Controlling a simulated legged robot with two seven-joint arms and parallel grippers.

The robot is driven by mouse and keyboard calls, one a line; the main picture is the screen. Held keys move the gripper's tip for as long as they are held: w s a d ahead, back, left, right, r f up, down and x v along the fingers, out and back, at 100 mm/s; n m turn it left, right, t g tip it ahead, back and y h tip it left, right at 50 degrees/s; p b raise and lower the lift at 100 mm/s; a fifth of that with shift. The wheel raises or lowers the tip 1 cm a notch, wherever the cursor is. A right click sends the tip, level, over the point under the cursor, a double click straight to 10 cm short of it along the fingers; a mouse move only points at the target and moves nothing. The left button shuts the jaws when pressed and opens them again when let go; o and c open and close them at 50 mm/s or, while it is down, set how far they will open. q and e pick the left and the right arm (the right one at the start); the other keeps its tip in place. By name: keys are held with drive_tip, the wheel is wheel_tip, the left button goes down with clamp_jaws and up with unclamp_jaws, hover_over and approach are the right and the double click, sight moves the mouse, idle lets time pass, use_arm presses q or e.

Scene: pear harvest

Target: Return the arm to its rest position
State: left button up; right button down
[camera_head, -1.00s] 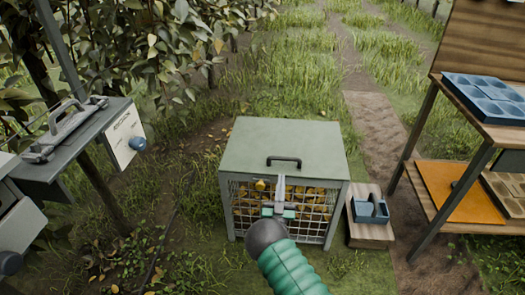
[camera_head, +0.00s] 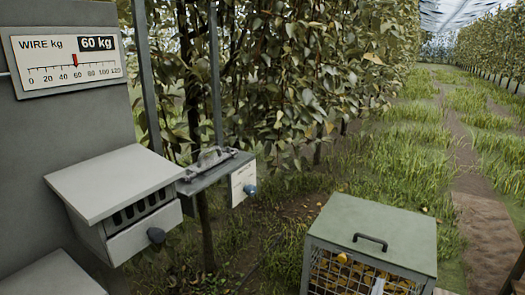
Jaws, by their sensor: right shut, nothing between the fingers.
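The tip of my right gripper (camera_head: 377,287) shows as a pale sliver at the bottom edge, in front of the mesh side of the crate. It is shut, and I see nothing held in it. The rest of that gripper and its arm are below the picture. My left gripper is not in view.
The green-lidded mesh crate (camera_head: 387,221), with a dark handle and yellow fruit inside, stands at the lower right. A grey cabinet (camera_head: 113,180) and a gauge reading 60 kg (camera_head: 68,58) stand at left. A clamp unit (camera_head: 213,170) is behind. Grass lies beyond.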

drive_tip(key=s+a+r+n+g+y+p, duration=0.15)
drive_tip(key=a+r+g+y+p, duration=0.25)
drive_tip(key=r+p, duration=0.6)
drive_tip(key=s+a+r+g+y+p, duration=0.2)
drive_tip(key=a+r+g+y+p, duration=0.2)
drive_tip(key=r+p, duration=0.6)
drive_tip(key=s+a+r+n+g+y+p, duration=0.1)
drive_tip(key=s+r+p, duration=0.3)
drive_tip(key=s, duration=0.5)
drive_tip(key=s+a+r+n+g+y+p, duration=0.1)
drive_tip(key=s+a+r+g+p, duration=0.3)
drive_tip(key=s, duration=0.5)
drive_tip(key=s+a+r+n+g+y+p, duration=0.1)
drive_tip(key=s+a+r+n+g+p, duration=0.2)
drive_tip(key=s, duration=0.6)
wheel_tip(320, 180, up, 3)
drive_tip(key=shift+s+a+f+y+p, duration=0.1)
drive_tip(key=shift+s+a+y+p, duration=0.2)
drive_tip(key=shift+p, duration=0.9)
